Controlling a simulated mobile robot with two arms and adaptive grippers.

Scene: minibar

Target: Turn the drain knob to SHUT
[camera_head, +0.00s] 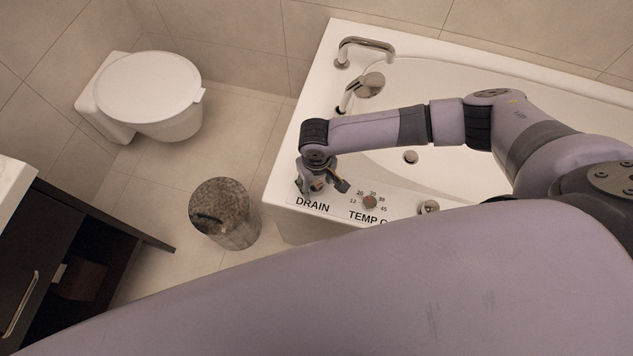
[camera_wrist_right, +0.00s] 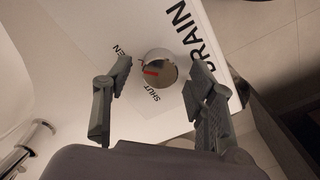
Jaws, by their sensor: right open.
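The drain knob (camera_wrist_right: 160,69) is a round shiny metal dial on the white tub rim, with a red mark on its left part in the wrist view. The SHUT label (camera_wrist_right: 152,92) is below it in that view, and a partly hidden label ending in EN is at upper left. My right gripper (camera_wrist_right: 159,66) is open, one finger on each side of the knob; I cannot tell if they touch it. In the head view my right gripper (camera_head: 322,184) is over the tub corner by the DRAIN lettering (camera_head: 312,205) and hides the knob. My left gripper is out of view.
A temperature knob (camera_head: 370,202) sits to the right of the drain lettering. The bathtub (camera_head: 310,110) has a faucet (camera_head: 366,46) at the back. A bin (camera_head: 226,214) stands on the floor at left, with a toilet (camera_head: 150,92) behind and a dark cabinet (camera_head: 40,250).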

